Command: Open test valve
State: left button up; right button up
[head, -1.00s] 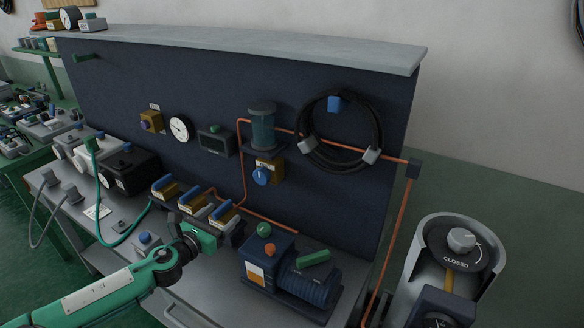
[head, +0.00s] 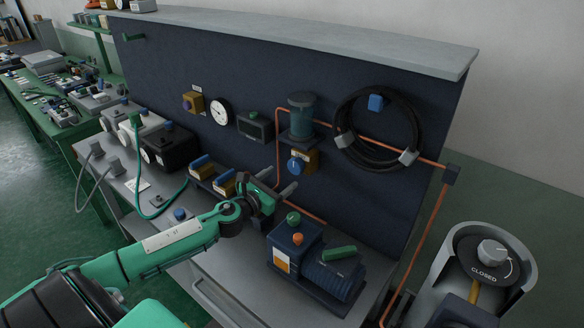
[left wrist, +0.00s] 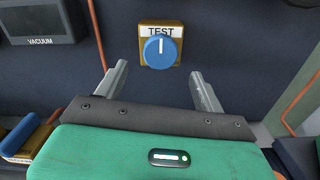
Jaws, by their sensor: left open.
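The test valve is a blue round knob (left wrist: 159,52) on a yellow-brown block under a label reading TEST (left wrist: 160,31). Its white pointer line stands upright in the left wrist view. In the head view the valve (head: 296,166) is on the dark panel, below a glass-like cylinder. My left gripper (head: 288,188) is open and empty, in front of the panel and a little below the valve. In the left wrist view its two fingers (left wrist: 160,85) stand apart, with the knob beyond and between them, not touched. My right gripper is not in view.
A motor-like pump (head: 315,262) sits on the bench below right of my gripper. Blue-handled valves (head: 203,170) stand to its left. Copper pipe (head: 278,140) runs beside the test valve. A coiled black hose (head: 378,128) hangs to the right.

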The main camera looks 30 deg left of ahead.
aim_at(293, 169)
pick_arm(q)
jog(key=w, duration=0.2)
jog(key=w+p, duration=0.1)
jog(key=w, duration=0.1)
jog(key=shift+w+d+r, duration=0.15)
jog(key=shift+w+d, duration=0.05)
jog(key=shift+w, duration=0.05)
jog(key=shift+w+d+p, duration=0.1)
jog(key=shift+w+p, duration=0.2)
jog(key=shift+w, duration=0.6)
jog(key=c, duration=1)
